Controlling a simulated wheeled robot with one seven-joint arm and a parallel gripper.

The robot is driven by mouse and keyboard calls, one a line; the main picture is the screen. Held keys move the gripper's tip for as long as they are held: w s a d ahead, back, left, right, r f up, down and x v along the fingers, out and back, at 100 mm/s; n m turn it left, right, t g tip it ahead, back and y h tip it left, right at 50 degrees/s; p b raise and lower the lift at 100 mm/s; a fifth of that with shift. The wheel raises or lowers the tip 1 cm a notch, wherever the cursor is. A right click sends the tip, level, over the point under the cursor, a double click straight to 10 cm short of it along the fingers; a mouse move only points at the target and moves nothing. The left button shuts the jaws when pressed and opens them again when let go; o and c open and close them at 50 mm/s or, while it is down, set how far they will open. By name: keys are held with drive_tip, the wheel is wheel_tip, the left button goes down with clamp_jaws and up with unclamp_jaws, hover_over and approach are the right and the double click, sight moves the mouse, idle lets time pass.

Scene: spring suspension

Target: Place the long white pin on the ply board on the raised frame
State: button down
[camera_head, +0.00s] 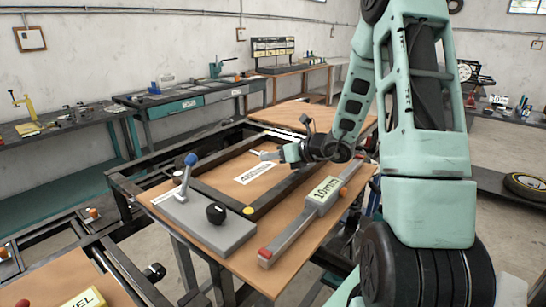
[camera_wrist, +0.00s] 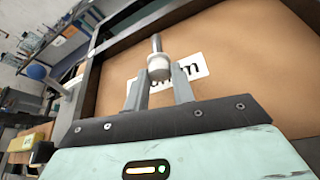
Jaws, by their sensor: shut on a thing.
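My gripper (camera_head: 272,154) is low over the ply board (camera_head: 222,179), near the middle of the dark raised frame (camera_head: 222,201). In the wrist view, my gripper (camera_wrist: 160,85) is shut on a white pin (camera_wrist: 158,66) with a thin grey metal rod at its end. The pin shows small and pale at the fingertips in the head view (camera_head: 262,154). The ply board fills much of the wrist view (camera_wrist: 240,60), with a white printed label behind the pin. I cannot tell whether the pin touches the board.
A grey plate fixture (camera_head: 205,222) with a blue-knobbed lever (camera_head: 190,160) and a black knob stands at the frame's left. A grey bar labelled 10mm (camera_head: 315,210), with red and orange ends, lies at the front right. Workbenches line the back wall.

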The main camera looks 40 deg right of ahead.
drive_tip(key=shift+f, duration=0.2)
drive_tip(key=shift+f+b, duration=0.35)
drive_tip(key=shift+b, duration=0.15)
drive_tip(key=shift+s+f, duration=0.1)
